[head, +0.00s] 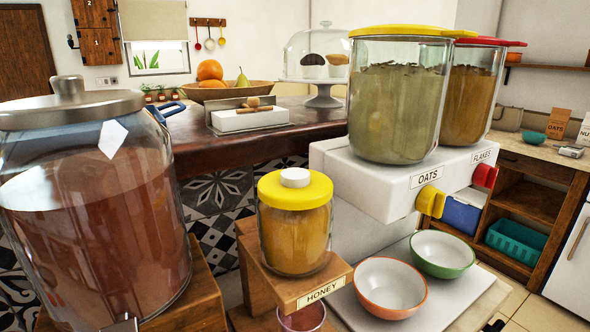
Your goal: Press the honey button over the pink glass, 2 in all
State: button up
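The honey jar (296,240) has a yellow lid with a round white button (295,177) on top. It stands upright in a wooden holder labelled HONEY (322,290). The white button stands up from the lid, and nothing touches it. The pink glass (303,318) is partly in view below the holder at the bottom edge; its lower part is cut off, and how much is in it cannot be told. I cannot make out my gripper in this view.
A large drink jar (90,205) with a metal lid stands close at left. At right, OATS (398,100) and FLAKES (470,100) dispensers stand above an orange-rimmed bowl (390,287) and a green-rimmed bowl (442,254). The space above the honey lid looks clear.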

aim_at(293, 177)
jog(key=k+l, duration=0.1)
jog(key=k, duration=0.65)
jog(key=u, duration=1.6)
